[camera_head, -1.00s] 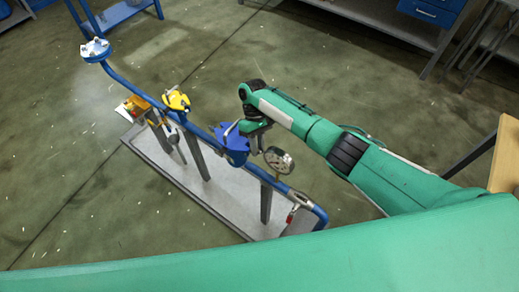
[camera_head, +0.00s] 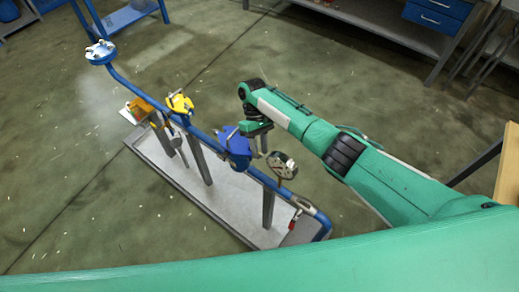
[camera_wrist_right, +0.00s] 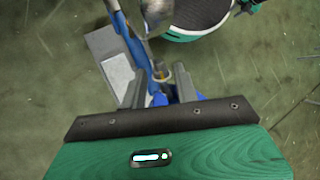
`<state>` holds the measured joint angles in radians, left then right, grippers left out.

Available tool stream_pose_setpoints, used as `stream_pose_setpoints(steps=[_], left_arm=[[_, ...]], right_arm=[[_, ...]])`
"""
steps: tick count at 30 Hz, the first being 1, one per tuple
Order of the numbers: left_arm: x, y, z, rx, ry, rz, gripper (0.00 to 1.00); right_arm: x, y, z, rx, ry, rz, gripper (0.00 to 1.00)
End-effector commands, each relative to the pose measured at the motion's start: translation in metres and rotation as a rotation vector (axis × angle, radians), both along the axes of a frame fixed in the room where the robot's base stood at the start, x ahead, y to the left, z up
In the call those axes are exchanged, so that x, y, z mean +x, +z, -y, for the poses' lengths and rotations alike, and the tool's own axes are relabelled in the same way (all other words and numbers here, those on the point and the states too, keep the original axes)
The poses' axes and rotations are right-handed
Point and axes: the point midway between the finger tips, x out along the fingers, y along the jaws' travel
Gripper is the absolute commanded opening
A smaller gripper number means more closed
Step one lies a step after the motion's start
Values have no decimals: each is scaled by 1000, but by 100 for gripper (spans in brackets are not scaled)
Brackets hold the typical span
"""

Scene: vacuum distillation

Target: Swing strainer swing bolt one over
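The strainer (camera_head: 236,147) is a blue body on the blue pipe run, in the middle of the head view. My right arm reaches it from the right, and my right gripper (camera_head: 245,130) points down at its top, mostly hidden by the wrist. In the right wrist view, the two grey fingers of my right gripper (camera_wrist_right: 161,88) stand apart. Between their tips is a small upright metal bolt (camera_wrist_right: 158,72), with blue strainer parts below. Whether a finger touches the bolt is not clear. My left gripper is out of view.
A round gauge (camera_head: 282,164) stands close beside the strainer, near my right wrist. A yellow valve part (camera_head: 180,103) and a flanged blue pipe end (camera_head: 100,52) are farther left. The pipework stands on a grey skid (camera_head: 163,172). Open floor lies around it.

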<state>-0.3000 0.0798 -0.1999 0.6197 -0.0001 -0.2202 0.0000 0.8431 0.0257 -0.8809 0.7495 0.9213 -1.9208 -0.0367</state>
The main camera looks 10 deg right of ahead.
Motion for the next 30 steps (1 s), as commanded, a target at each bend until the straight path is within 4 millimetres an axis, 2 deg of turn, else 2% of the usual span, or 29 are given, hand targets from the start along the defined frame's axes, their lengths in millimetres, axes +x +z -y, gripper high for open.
stream_pose_setpoints(steps=[7,9,15,21,30], left_arm=[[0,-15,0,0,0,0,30],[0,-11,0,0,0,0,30],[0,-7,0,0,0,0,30],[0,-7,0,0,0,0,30],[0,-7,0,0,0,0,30]], right_arm=[[31,41,-2,1,0,7,30],[40,59,-2,-1,-1,5,30],[60,90,-3,-2,0,3,30],[70,104,-4,0,0,1,30],[73,108,-4,0,0,1,30]])
